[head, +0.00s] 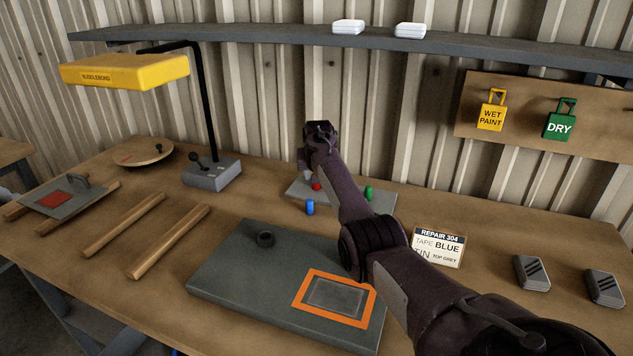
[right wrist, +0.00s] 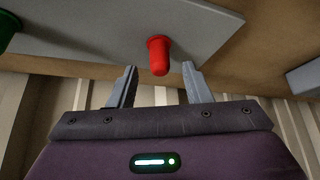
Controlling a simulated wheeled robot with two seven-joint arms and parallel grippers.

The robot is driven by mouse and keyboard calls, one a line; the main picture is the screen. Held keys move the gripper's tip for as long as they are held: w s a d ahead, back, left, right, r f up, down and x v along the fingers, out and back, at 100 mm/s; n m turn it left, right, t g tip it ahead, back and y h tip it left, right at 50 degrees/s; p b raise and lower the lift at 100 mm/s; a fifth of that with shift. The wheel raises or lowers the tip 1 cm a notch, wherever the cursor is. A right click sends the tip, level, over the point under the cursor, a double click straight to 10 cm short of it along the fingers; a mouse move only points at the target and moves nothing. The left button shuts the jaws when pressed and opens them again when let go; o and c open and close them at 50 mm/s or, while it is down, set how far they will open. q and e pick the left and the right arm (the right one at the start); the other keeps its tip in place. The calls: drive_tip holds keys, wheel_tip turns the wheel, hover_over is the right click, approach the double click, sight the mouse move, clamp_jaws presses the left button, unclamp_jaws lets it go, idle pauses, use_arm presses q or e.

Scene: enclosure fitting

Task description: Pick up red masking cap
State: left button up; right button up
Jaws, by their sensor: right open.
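My right gripper (right wrist: 160,77) is open and empty, with one finger on each side of the cap's line. I see no contact. In the head view the jaws are hard to make out. My left gripper is not in view.
A blue cap (head: 310,207) and a green cap (head: 368,193) stand nearby; a green one shows in the wrist view (right wrist: 7,30). A large dark panel (head: 230,275) with an orange frame lies in front. A yellow lamp (head: 125,71) and a shelf (head: 260,33) are above.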

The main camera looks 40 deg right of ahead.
drive_tip(key=shift+b+x, duration=0.4)
drive_tip(key=shift+x, duration=0.7)
clamp_jaws()
